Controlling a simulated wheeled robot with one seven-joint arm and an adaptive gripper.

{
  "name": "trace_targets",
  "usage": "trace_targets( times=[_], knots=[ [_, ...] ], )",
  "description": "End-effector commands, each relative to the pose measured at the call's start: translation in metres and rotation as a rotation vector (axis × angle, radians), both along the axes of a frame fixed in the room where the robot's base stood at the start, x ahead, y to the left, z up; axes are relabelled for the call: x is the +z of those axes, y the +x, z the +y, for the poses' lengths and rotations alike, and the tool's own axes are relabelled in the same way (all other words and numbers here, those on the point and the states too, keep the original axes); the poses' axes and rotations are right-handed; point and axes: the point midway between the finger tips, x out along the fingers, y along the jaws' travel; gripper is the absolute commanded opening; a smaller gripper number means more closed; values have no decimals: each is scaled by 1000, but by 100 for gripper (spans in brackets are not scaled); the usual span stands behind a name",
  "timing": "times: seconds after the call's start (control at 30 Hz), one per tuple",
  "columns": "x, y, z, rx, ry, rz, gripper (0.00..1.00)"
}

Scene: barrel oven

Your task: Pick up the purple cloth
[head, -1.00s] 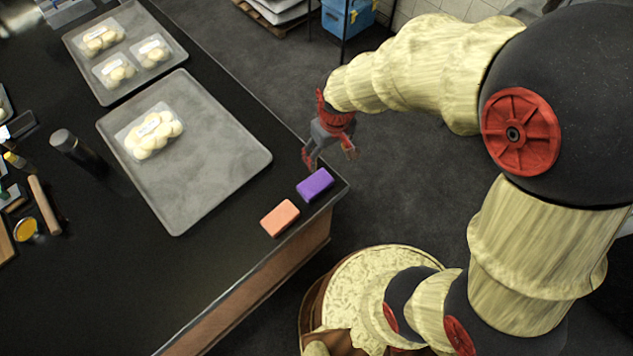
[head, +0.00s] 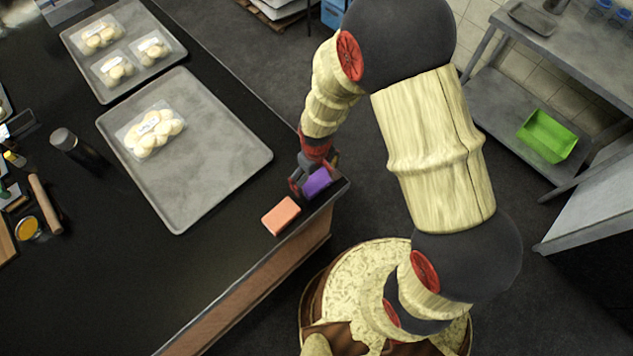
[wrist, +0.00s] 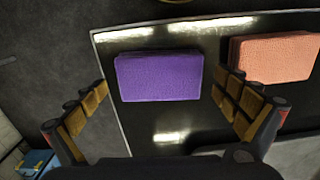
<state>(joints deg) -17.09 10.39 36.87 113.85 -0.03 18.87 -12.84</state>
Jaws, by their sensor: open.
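The purple cloth (head: 318,182) is a small folded block lying near the right corner of the black counter. My gripper (head: 313,184) is at the cloth in the head view, partly overlapping it. In the wrist view the purple cloth (wrist: 158,77) lies between the two spread fingers of my gripper (wrist: 165,108), slightly ahead of them. The fingers are open, and I see no grip on the cloth. Whether a finger touches it cannot be told.
An orange cloth (head: 281,216) lies just beside the purple one; it also shows in the wrist view (wrist: 275,58), close to the right finger. A grey tray (head: 215,165) with packaged dough lies farther left. The counter edge is close by on the right.

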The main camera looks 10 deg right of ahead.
Motion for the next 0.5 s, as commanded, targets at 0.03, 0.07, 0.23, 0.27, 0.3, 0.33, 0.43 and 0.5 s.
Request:
trace_targets(
  times=[0.03, 0.07, 0.23, 0.27, 0.3, 0.33, 0.43, 0.5],
  knots=[
    [-9, -1, 0, 0, -1, 3, 100],
    [-11, 0, 0, -1, -1, 2, 100],
    [-14, 0, 0, -1, 0, -1, 100],
    [-14, 0, 0, -1, 0, -1, 100],
    [-14, 0, 0, -1, 0, -1, 100],
    [-14, 0, 0, -1, 0, 0, 99],
    [-14, 0, 0, -1, 0, 0, 94],
    [-14, 0, 0, -1, 0, 0, 90]
  ],
)
